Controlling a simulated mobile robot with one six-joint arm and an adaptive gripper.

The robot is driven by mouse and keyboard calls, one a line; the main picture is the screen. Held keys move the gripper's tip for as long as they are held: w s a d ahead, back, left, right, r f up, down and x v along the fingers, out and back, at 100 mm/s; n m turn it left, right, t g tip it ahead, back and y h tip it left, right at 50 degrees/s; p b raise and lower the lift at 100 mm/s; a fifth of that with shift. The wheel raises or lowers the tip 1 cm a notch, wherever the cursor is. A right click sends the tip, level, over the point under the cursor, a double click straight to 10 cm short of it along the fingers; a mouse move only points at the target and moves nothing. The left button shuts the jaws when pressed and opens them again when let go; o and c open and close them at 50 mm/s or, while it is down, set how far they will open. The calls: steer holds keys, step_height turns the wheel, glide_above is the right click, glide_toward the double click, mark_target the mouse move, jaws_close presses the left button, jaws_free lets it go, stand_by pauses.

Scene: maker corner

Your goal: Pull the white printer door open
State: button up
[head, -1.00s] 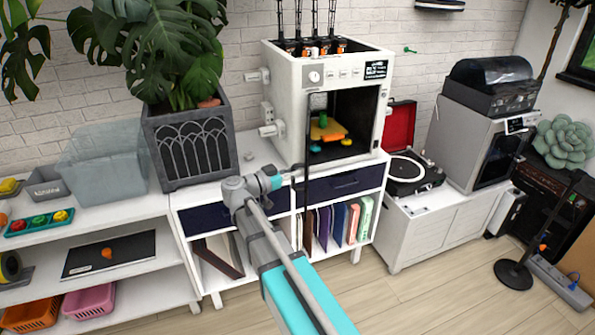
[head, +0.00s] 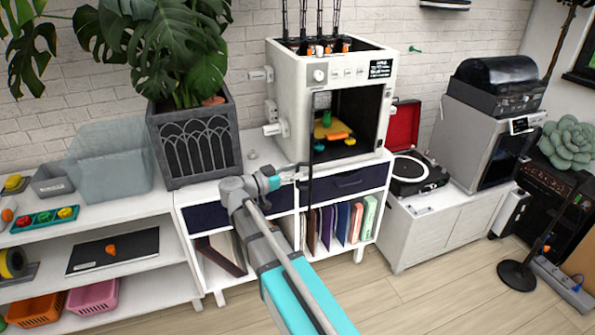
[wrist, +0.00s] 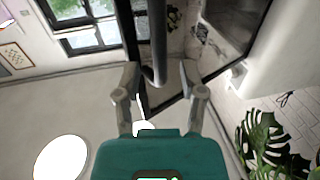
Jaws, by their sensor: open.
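The white printer (head: 288,95) stands on the low cabinet in the head view. Its front shows a dark opening with coloured pieces inside. A thin dark upright bar (head: 311,150) runs down the opening's left side and past the printer's lower edge. I cannot tell whether it is the door's handle or its edge, or how far the door stands open. My gripper (head: 302,172) is open beside the lower part of this bar. In the wrist view a grey bar (wrist: 159,45) lies between the spread fingers of my gripper (wrist: 160,80). I see no clear contact.
A dark planter (head: 195,145) with a large leafy plant stands left of the printer. A record player (head: 415,180) with a red lid is to the right. Below the printer are drawers and a shelf of books. The floor (head: 400,300) in front is clear.

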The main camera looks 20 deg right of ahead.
steer(key=v, duration=1)
steer(key=shift+a, duration=0.15)
